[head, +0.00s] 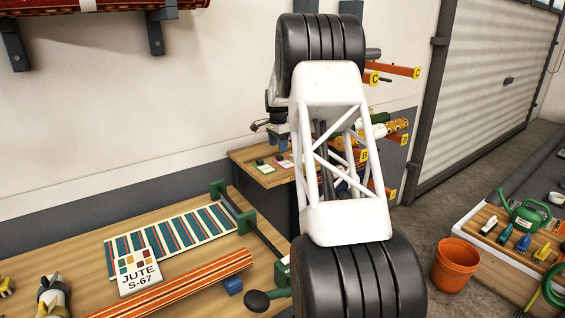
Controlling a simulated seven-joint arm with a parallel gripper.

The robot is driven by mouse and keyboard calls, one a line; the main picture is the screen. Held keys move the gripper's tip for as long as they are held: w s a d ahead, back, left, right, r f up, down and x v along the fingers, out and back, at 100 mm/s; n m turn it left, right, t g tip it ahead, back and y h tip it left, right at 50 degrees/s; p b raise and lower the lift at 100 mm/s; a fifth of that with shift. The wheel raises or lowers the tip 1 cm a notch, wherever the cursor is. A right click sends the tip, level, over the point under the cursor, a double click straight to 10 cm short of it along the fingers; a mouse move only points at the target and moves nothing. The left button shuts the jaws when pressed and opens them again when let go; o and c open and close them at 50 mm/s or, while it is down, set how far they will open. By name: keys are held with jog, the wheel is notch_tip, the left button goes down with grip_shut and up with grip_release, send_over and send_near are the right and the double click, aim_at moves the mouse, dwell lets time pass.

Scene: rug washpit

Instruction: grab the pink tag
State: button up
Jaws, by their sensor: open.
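A small pinkish tag (285,164) appears to lie on the wooden bench top at the back, left of my arm. It is small, and I cannot be sure it is the pink tag. A darker card with green (261,162) lies to its left, and a red one is close by. My white arm link and black joints stand upright in the middle and cover the bench's right part. Small dark and grey parts show left of the link, above the bench.
A nearer wooden table (85,250) holds a striped rug sample (170,238), a JUTE S-67 card (136,272) and an orange striped roll (185,285). Orange rack arms (392,70) stick out behind my arm. An orange bucket (456,265) stands on the floor, right.

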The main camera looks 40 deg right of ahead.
aim_at(279, 156)
dwell(0.3)
jog(key=shift+d+f, duration=0.2)
jog(key=shift+f, duration=2.35)
jog(key=shift+c, duration=0.4)
jog(key=c, duration=0.9)
jog(key=shift+r, duration=0.1)
